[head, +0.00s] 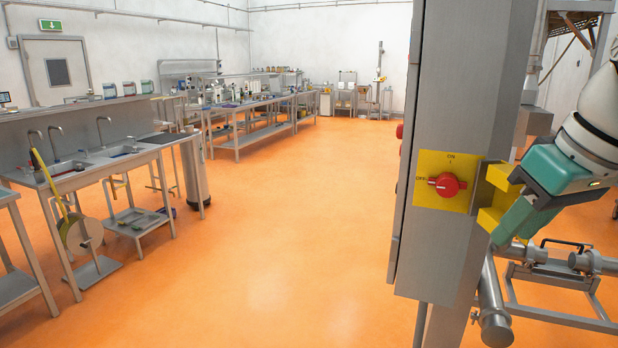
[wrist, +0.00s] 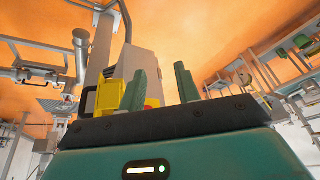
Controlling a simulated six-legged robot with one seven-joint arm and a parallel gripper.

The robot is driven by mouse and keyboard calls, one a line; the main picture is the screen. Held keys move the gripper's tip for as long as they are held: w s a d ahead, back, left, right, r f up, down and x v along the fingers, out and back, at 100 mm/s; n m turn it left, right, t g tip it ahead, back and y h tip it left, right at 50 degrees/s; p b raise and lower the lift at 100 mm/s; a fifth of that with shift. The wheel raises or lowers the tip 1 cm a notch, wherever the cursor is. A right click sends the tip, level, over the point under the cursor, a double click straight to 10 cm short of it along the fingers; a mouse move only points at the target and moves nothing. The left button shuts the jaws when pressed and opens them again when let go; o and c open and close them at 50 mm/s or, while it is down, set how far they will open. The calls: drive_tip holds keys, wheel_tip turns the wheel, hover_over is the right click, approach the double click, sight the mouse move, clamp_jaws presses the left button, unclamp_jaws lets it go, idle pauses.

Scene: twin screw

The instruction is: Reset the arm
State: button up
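My gripper (wrist: 161,80) shows in the wrist view as two green fingers standing apart with nothing held between them. In the head view, the teal gripper (head: 520,205) is at the right, beside the grey cabinet. A red rotary switch (head: 446,185) on a yellow plate (head: 428,194) is on the cabinet face, left of my gripper. Yellow blocks (head: 500,178) stick out from the cabinet's right side, close to my gripper and partly covered by it. I cannot tell whether they touch. In the wrist view, yellow and red parts show behind the fingers.
The tall grey cabinet (head: 440,255) stands close in front. Metal pipes on a frame (head: 555,275) are at the lower right. A sink bench (head: 100,165) and long work tables (head: 245,118) line the left. The orange floor (head: 290,220) between is open.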

drive_tip(key=a+f+m, duration=0.1)
drive_tip(key=a+f, duration=0.3)
drive_tip(key=f, duration=0.4)
drive_tip(key=s+a+f+h, duration=0.1)
drive_tip(key=a+f, duration=0.3)
drive_tip(key=f, duration=0.5)
drive_tip(key=s+a+f+m+t, duration=0.1)
drive_tip(key=a+f, duration=0.3)
drive_tip(key=f, duration=0.5)
drive_tip(key=shift+a+f+m+h, duration=0.15)
drive_tip(key=shift+a+m+h, duration=0.15)
